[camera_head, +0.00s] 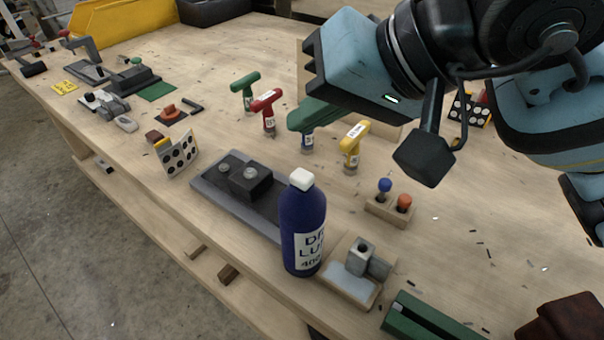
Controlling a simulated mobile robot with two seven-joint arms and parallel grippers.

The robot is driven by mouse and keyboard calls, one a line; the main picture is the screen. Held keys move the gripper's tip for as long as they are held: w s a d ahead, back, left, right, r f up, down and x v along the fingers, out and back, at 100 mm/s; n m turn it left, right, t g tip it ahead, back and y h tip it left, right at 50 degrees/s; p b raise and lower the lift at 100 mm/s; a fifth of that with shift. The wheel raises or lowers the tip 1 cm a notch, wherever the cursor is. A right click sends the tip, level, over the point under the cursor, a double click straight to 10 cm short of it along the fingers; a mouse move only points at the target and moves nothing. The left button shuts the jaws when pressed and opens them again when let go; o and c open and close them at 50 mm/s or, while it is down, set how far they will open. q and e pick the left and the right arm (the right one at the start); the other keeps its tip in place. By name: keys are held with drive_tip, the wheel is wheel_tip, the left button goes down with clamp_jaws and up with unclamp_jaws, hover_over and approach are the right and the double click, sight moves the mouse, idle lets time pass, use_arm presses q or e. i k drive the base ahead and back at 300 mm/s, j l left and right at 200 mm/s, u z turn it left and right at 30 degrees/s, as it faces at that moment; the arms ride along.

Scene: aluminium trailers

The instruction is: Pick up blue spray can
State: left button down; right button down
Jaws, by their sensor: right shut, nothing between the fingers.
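The blue spray can (300,215) stands upright near the front edge of the wooden workbench (430,265). It has a white cap and a white label with dark lettering, partly turned away to the right. My right gripper (322,65) comes in from the upper right, above the back of the bench. It is shut with nothing in it, well apart from the can and farther back. Its fingertips are hard to make out against its pale blue housing. My left gripper is not in view.
A dark block on a grey plate (250,185) lies just left of the can. A wooden fixture with a metal piece (350,280) is close on its right. Red (265,103) and yellow (352,138) T-handles stand behind. A green box (430,318) lies front right.

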sight(302, 229)
drive_tip(key=k+j, duration=0.8)
drive_tip(key=j, duration=0.1)
